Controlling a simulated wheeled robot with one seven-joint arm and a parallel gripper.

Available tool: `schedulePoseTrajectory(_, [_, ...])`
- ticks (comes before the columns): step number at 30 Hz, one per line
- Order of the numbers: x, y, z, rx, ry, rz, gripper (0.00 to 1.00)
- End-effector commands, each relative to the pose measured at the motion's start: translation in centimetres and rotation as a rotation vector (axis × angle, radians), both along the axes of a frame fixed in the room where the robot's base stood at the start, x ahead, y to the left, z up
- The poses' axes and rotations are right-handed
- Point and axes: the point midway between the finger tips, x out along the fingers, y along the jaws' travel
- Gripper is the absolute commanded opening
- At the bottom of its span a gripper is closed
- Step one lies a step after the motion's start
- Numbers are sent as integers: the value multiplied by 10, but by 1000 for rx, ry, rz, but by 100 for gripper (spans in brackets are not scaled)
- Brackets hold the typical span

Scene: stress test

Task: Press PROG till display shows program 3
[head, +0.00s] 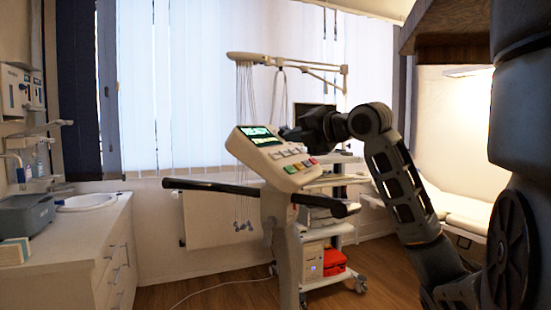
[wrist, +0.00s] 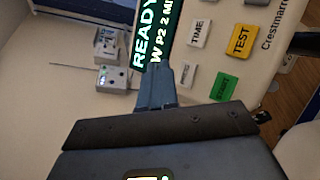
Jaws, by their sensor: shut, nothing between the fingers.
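In the wrist view the display (wrist: 157,30) is sideways, partly cut off, and reads READY with P2 in the line below. A white TIME key (wrist: 199,33), a yellow TEST key (wrist: 240,40) and a green START key (wrist: 223,87) show there. Another white key (wrist: 187,74) is too small to read. My gripper (wrist: 157,72) is shut and empty, its tips by the display's end; contact cannot be told. In the head view my gripper (head: 287,133) is at the console's right side. No PROG label is visible.
Dark handrails (head: 225,187) extend from the console post. A cart with a red box (head: 334,262) stands behind it. A sink counter (head: 75,230) is at left, and a couch (head: 460,209) at right. Open floor lies between counter and post.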

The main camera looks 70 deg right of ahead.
Motion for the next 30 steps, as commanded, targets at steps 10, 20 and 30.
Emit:
schedulePoseTrajectory(10, [16, -4, -23, 0, 0, 0, 0])
schedulePoseTrajectory(20, [17, -4, -23, 0, 0, 0, 0])
schedulePoseTrajectory(30, [17, -4, -23, 0, 0, 0, 0])
